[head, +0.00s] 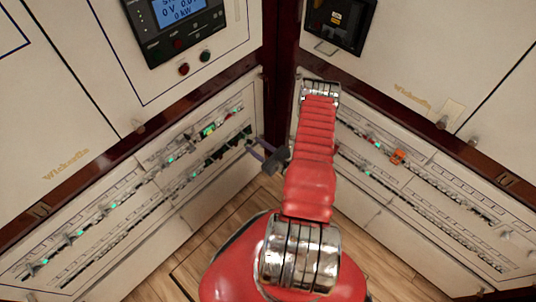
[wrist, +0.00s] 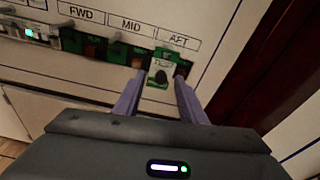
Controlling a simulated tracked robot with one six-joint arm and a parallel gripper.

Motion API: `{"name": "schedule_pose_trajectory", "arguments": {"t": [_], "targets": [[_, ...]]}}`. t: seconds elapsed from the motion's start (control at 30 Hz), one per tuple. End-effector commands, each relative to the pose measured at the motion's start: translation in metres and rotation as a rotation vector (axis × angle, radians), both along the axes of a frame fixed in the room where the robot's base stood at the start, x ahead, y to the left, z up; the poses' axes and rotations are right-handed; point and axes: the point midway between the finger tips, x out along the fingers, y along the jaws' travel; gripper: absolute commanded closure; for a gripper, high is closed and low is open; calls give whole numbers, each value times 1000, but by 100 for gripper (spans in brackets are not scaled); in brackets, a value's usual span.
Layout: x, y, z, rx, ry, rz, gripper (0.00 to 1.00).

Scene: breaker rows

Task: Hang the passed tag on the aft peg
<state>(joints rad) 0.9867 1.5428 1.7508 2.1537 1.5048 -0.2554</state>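The passed tag, a small green and white tag (wrist: 160,73), shows below the AFT label (wrist: 178,38) in the wrist view. It appears to hang at the aft place against the panel; the peg itself is hard to make out. My gripper (wrist: 161,76) has its two purple fingers apart, one on each side of the tag's lower part, with gaps visible. A dark rounded spot lies by the right finger. In the head view my gripper (head: 256,146) is at the left panel near the corner, and the tag is too small to tell.
Green and dark pieces sit under the FWD label (wrist: 80,13) and the MID label (wrist: 124,24). A dark red corner post (wrist: 255,70) stands close on the right. In the head view, the right panel (head: 430,190) has an orange piece (head: 397,156). Wooden floor shows below.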

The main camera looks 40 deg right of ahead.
Motion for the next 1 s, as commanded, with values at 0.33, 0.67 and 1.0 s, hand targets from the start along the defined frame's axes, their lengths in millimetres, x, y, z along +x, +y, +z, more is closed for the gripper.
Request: {"name": "schedule_pose_trajectory", "arguments": {"t": [0.33,0.67,1.0], "targets": [[-41,-2,6,2,0,-3,63],[-82,-3,12,1,0,-3,63],[-120,-3,17,1,1,-3,63]]}}
